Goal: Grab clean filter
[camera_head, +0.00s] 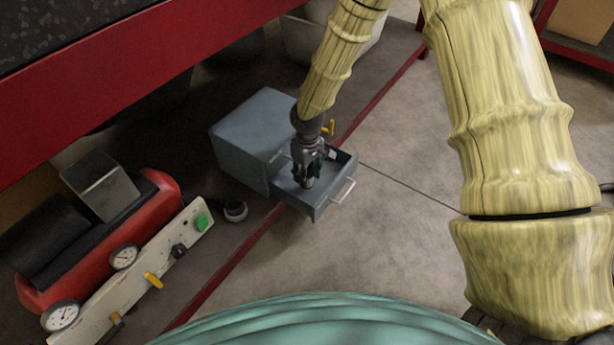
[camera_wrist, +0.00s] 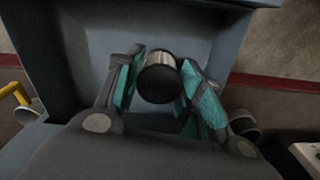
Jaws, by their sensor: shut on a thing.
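The clean filter (camera_wrist: 158,78) is a short cylinder with a black end and a pale metallic band. In the wrist view it sits between the two teal-padded fingers of my gripper (camera_wrist: 160,85), which is shut on it. Behind it shows the bare grey floor of an open drawer. In the head view my gripper (camera_head: 309,182) reaches down into the open drawer (camera_head: 325,201) of a blue-grey cabinet (camera_head: 245,140). The filter is mostly hidden there by the fingers. Whether it touches the drawer floor I cannot tell.
A similar small dark cylinder (camera_head: 236,210) stands on the floor left of the drawer. A red compressor (camera_head: 75,262) with gauges and a panel is at the lower left. A red beam (camera_head: 130,75) runs above the cabinet. Open floor (camera_head: 400,240) lies to the right.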

